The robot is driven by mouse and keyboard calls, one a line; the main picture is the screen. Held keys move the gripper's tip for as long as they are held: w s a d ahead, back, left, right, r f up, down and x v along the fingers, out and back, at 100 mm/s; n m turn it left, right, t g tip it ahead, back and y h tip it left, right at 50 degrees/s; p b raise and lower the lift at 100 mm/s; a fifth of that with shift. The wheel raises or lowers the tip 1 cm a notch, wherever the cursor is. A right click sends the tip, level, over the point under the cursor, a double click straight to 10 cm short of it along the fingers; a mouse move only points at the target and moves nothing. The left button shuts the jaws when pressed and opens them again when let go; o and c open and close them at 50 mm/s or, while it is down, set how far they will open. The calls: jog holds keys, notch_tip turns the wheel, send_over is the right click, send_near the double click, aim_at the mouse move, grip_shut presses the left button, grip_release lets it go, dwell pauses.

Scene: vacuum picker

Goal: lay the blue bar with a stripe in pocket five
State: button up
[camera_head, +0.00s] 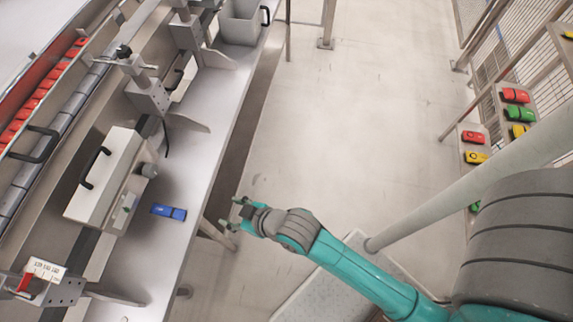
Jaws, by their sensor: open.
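A blue bar (168,211) lies flat on the grey metal bench (190,180), near its right edge. A faint band seems to cross the bar, but it is too small to be sure of the stripe. My gripper (235,213) is open and empty, to the right of the bar and apart from it, with its fingers pointing left. It appears over or beyond the bench's edge; its height is hard to tell. No pocket numbers can be read, so I cannot tell which is pocket five.
Panels at the right hold red (515,95), green (520,114) and yellow (476,157) bars; my arm covers part of that side. A white box with a black handle (108,180) stands left of the blue bar. A grey bin (241,24) is at the bench's far end. The middle floor is clear.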

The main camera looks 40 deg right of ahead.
jog(key=s+d+r+m+t+h, duration=0.2)
jog(key=s+d, duration=0.6)
jog(key=s, duration=0.4)
jog(key=s+d+r+m+t+h, duration=0.1)
jog(key=s+d+r+m+t, duration=0.1)
jog(key=s+r, duration=0.7)
jog(key=s, duration=0.3)
jog(key=shift+d+r+t+h, duration=0.15)
jog(key=shift+d+t+h, duration=0.15)
jog(key=shift+d, duration=0.1)
jog(key=shift+s, duration=0.1)
jog(key=shift+o, duration=0.5)
